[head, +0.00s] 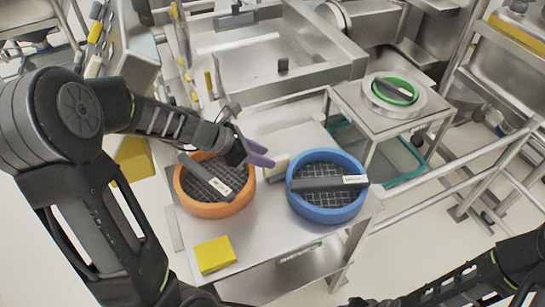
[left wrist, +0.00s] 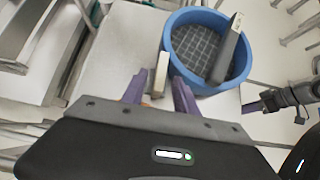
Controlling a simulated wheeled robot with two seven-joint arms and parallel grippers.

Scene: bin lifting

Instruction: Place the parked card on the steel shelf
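A flat yellow card-like piece (head: 215,254) lies at the table's front left; I cannot tell if it is the parked card. A pale upright block (head: 277,167) stands between the orange and blue bins; it also shows in the left wrist view (left wrist: 160,75). My left gripper (head: 258,152) has purple fingers and hovers by the orange bin's upper right rim. In the left wrist view its fingers (left wrist: 160,92) are apart, with the block just beyond the gap. A steel shelf (head: 290,271) shows below the tabletop. My right gripper (left wrist: 258,106) shows only small, at the right.
An orange round bin (head: 215,210) and a blue round bin (head: 328,213) stand on the steel table, each with a mesh floor and a dark labelled bar across it. A steel side stand (head: 350,100) holds a green ring (head: 412,101). Metal rails run at right.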

